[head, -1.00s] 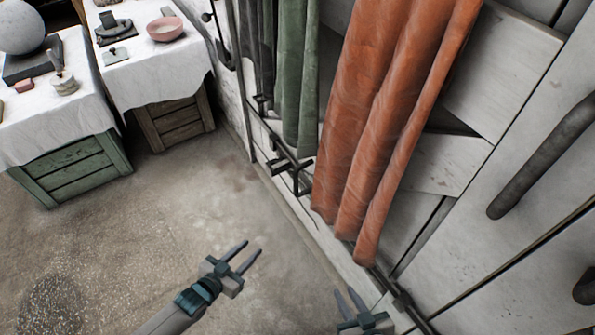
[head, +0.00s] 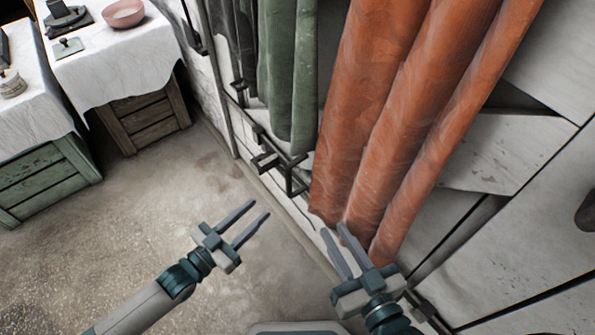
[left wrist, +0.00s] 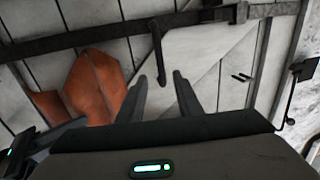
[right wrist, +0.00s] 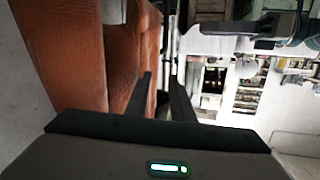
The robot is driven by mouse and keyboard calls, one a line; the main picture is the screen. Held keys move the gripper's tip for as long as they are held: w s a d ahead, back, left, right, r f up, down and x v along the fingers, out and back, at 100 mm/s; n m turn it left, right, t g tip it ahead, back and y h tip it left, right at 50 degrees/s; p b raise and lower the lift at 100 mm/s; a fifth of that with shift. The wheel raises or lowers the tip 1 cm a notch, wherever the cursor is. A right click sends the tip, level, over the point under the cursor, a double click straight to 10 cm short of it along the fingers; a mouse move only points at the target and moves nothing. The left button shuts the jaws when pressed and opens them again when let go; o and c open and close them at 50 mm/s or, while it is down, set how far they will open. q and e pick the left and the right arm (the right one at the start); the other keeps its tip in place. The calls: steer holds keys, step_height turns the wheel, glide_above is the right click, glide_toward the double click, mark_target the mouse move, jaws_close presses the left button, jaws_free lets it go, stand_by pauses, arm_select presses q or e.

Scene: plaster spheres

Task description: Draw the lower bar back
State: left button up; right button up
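A dark metal bar (left wrist: 95,39) runs along the panelled wooden door in the left wrist view. A short dark handle (left wrist: 158,60) sticks out from it. In the head view black metal brackets (head: 292,178) and part of the bar show low on the door, by the cloth hems; the orange cloth hides the rest. My left gripper (head: 260,208) is open and empty, out from the door. In the left wrist view the handle appears between its fingertips, apparently beyond them. My right gripper (head: 333,227) is open beside the orange cloth's hem and holds nothing visible.
Orange cloth (head: 370,110) and green cloth (head: 290,75) hang before the door. Two tables with white cloths (head: 110,60) stand at the left; one bears a pink bowl (head: 123,14). The floor (head: 150,220) between them and the door is clear.

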arm_select(q)
steer(key=shift+w+d, duration=0.1)
